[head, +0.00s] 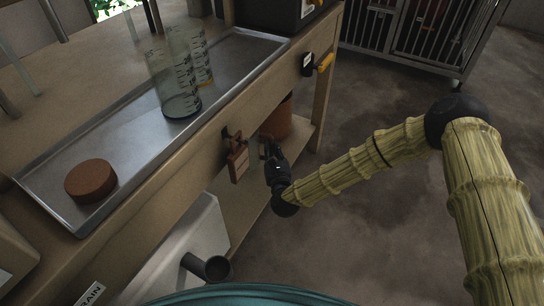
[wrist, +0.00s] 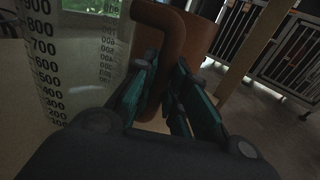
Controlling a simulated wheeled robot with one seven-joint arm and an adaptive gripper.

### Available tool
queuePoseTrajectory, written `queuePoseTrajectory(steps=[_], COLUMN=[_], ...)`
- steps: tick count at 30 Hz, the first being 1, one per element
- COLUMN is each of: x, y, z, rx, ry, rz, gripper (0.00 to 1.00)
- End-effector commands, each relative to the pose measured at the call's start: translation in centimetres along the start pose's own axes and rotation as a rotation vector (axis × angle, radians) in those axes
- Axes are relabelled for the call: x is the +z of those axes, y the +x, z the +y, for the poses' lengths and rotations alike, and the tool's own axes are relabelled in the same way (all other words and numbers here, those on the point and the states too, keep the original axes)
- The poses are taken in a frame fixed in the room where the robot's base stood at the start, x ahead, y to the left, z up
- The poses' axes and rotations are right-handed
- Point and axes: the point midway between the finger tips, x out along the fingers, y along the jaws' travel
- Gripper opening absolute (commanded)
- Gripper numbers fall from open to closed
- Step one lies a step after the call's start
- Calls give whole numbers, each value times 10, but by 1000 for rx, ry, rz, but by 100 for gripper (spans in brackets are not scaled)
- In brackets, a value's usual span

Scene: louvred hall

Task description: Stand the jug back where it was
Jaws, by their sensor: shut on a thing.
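A brown jug (head: 278,120) shows in the head view just beyond my gripper (head: 268,146), beside the bench's front. In the wrist view its thick curved handle (wrist: 146,14) stands close in front of its brown body (wrist: 198,34). My gripper (wrist: 158,112) is shut on the handle, with a dark teal finger on either side. The jug's base is hidden, so I cannot tell whether it touches the lower shelf (head: 240,205).
A metal tray (head: 125,140) on the bench holds clear graduated vessels (head: 175,85) and a round brown block (head: 90,180). One vessel also fills the left of the wrist view (wrist: 60,65). A brown tag (head: 238,165) hangs from the bench front.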

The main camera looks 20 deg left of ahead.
Motion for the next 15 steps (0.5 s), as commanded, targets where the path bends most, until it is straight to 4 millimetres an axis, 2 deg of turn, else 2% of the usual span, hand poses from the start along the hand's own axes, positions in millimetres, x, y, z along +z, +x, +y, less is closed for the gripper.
queuePoseTrajectory(steps=[2, 9, 15], x=[-2, -34, -36], y=[10, 7, 7], z=[-2, -1, -1], rx=[-1, 1, 0], ry=[-2, -1, 0], rz=[-4, 0, -1], gripper=[0, 0, 0])
